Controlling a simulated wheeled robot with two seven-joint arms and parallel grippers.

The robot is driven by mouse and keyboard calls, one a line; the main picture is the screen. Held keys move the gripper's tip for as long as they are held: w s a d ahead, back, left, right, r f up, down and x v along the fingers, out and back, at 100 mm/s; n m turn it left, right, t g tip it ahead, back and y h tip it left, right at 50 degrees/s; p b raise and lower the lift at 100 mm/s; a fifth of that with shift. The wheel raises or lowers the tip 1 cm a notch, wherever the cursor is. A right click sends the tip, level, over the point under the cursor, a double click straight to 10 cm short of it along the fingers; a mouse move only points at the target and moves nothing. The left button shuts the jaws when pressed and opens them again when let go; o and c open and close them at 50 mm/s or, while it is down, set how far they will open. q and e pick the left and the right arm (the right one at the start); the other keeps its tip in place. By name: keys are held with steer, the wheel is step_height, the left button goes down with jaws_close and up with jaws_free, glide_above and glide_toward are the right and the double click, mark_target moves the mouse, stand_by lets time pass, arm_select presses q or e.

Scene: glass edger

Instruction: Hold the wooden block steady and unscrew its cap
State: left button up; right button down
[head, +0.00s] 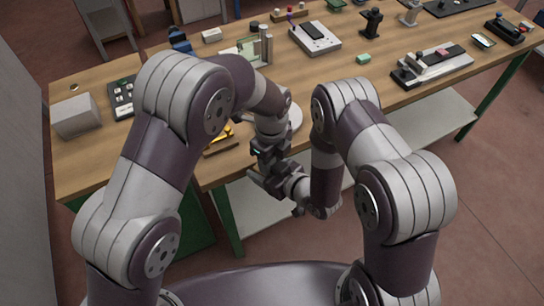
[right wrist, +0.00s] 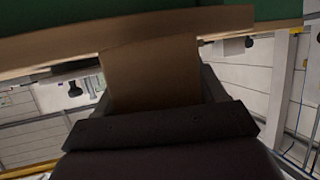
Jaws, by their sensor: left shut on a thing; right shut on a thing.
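The wooden block (right wrist: 150,75) is a plain brown piece with flat faces. In the right wrist view it sits between the dark fingers of my right gripper (right wrist: 155,105), which is shut on it. In the head view my left gripper (head: 268,160) and my right gripper (head: 262,182) meet close together just off the table's front edge, the left one above. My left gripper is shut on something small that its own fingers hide. I cannot make out the block in the head view, and its cap does not show clearly in either view.
The wooden-topped workbench (head: 335,85) with green legs lies just beyond the grippers. A grey box (head: 77,117) stands at the left. Several devices fill the back. Floor is open at the right.

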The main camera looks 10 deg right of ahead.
arm_select(q)
steer(key=o, duration=1.2)
steer(key=shift+w+d+r, duration=0.15)
steer(key=shift+w+d, duration=0.1)
steer(key=shift+d, duration=0.05)
steer(key=shift+c, duration=0.2)
steer(key=shift+a, duration=0.1)
